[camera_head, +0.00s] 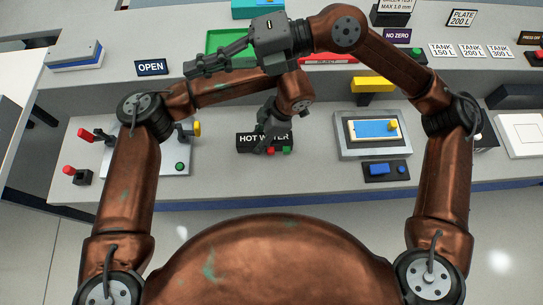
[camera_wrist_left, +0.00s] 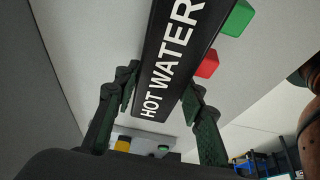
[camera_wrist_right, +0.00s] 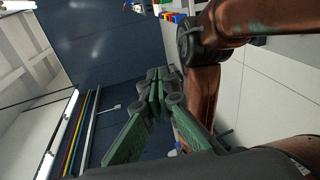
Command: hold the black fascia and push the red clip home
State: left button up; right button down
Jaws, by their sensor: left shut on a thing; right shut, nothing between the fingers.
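The black fascia marked HOT WATER (camera_head: 246,141) is on the near grey bench in the head view. It runs between the fingers of my left gripper (camera_head: 267,143) in the left wrist view (camera_wrist_left: 170,62), and that gripper is shut on it. The red clip (camera_head: 271,150) is at the fascia's near edge, beside a green clip (camera_head: 287,150). In the left wrist view the red clip (camera_wrist_left: 207,64) juts from the fascia's long edge; how deep it is seated I cannot tell. My right gripper (camera_head: 191,69) is shut and empty, up and left of the fascia; its fingertips meet in the right wrist view (camera_wrist_right: 155,78).
A plate with red and yellow handles (camera_head: 150,160) lies left of the fascia. A framed blue panel (camera_head: 374,129) stands to the right, with a yellow block (camera_head: 372,84) behind it. A green tray (camera_head: 228,40) is at the back. Bare bench lies right of the fascia.

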jog(key=s+f+n+g+h, duration=0.1)
jog(key=s+f+h, duration=0.4)
jog(key=s, duration=0.4)
jog(key=s+f+n+g+h, duration=0.1)
jog(key=s+f+g+h, duration=0.1)
jog(key=s+f, duration=0.7)
jog(key=d+f+m+t+h, duration=0.1)
jog(key=d+f+t+h, duration=0.2)
jog(key=d+f+h, duration=0.35)
jog(key=w+d+f+m+t+h, duration=0.2)
jog(key=w+d+f+t, duration=0.3)
jog(key=w+d+f, duration=0.1)
jog(key=shift+w+d+f+m+t, duration=0.3)
jog(key=shift+w+d+t, duration=0.1)
jog(key=shift+w, duration=0.1)
jog(key=shift+a, duration=0.1)
